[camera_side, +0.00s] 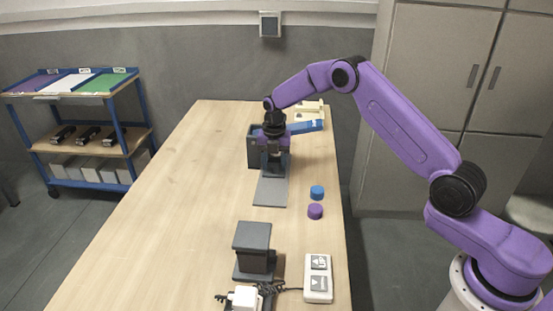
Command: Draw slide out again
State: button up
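A flat grey slide (270,191) lies toward the near side of a dark grey housing (253,149) on the table. My gripper (274,158) points down at the housing, above the far end of the slide. Its fingers are small and dark against the grey parts, so I cannot tell whether they are open or shut, or whether they touch the slide. My gripper and wrist hide part of the housing.
A blue disc (317,192) and a purple disc (315,211) stand right of the slide. Nearer are a dark lift column (253,249) and a white button box (318,285). A blue item (306,127) lies behind. The table's left side is clear.

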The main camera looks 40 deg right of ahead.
jog(key=c, duration=0.7)
jog(key=shift+s+a, duration=3.6)
jog(key=shift+a, duration=0.15)
jog(key=shift+c, duration=0.2)
jog(key=o, duration=0.8)
jog(key=shift+d+r, duration=0.1)
jog(key=shift+r, duration=0.05)
jog(key=shift+r, duration=2.85)
